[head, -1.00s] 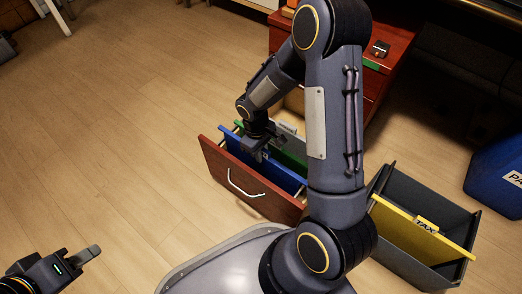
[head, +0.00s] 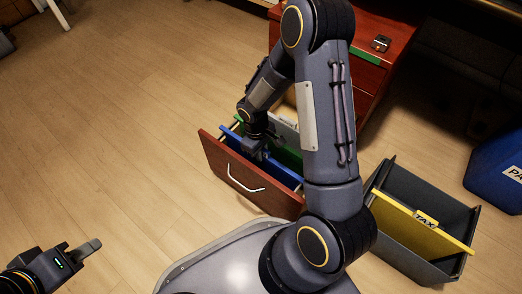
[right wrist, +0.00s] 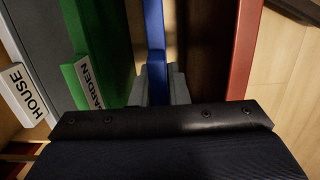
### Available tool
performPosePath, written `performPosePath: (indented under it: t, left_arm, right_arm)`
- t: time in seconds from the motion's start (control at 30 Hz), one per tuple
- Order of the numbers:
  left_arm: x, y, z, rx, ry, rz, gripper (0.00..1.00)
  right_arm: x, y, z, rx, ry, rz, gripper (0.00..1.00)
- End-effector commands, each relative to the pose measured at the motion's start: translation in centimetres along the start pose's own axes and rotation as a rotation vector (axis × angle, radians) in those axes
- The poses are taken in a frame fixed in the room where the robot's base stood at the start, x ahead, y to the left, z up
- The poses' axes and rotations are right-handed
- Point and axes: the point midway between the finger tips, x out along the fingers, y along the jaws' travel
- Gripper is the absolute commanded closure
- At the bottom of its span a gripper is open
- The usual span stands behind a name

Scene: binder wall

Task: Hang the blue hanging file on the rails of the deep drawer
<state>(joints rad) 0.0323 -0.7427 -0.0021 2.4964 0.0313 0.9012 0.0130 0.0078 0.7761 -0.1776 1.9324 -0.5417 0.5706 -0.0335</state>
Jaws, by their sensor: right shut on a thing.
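The blue hanging file (head: 232,139) is in the open deep drawer (head: 245,184), between the drawer front and the green file. My right gripper (head: 256,152) is shut on the top edge of the blue file, down at the drawer's height. In the right wrist view the blue file (right wrist: 154,30) runs up from between the fingers (right wrist: 162,88). Whether its hooks rest on the rails (head: 222,145) I cannot tell. My left gripper (head: 84,250) is at the lower left, over the floor, empty; its finger gap does not show clearly.
A green file (head: 290,155) labelled GARDEN (right wrist: 91,82) and a grey file labelled HOUSE (right wrist: 29,94) hang behind the blue one. A dark bin (head: 432,265) with a yellow TAX file (head: 405,220) stands to the right. A blue bin (head: 497,172) is further right. The floor at left is clear.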

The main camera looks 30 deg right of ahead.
Motion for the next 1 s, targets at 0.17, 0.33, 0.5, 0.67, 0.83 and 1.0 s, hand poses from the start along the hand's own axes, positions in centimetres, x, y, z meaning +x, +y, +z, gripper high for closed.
performPosePath:
  t: [0.17,0.33,0.5,0.67,0.83,1.0]
  left_arm:
    - [0.0,0.0,0.0,0.0,0.0,0.0,0.64]
    - [0.0,0.0,0.0,0.0,0.0,0.0,0.64]
    - [0.0,0.0,0.0,0.0,0.0,0.0,0.64]
    - [0.0,0.0,0.0,0.0,0.0,0.0,0.64]
    - [0.01,0.0,0.0,0.0,0.0,0.0,0.64]
    - [-0.01,0.01,-0.01,0.0,0.0,0.0,0.64]
  right_arm:
    - [0.14,-0.01,-0.03,0.0,0.0,0.0,1.0]
    - [0.74,-0.01,-0.11,-0.001,0.0,0.0,1.0]
    - [0.79,0.0,-0.13,0.0,0.001,0.0,1.0]
    - [0.79,0.0,-0.12,0.0,0.001,0.0,0.73]
    - [0.79,-0.01,-0.11,-0.001,0.0,0.0,0.6]
    - [0.77,-0.01,-0.1,-0.001,0.0,0.0,0.6]
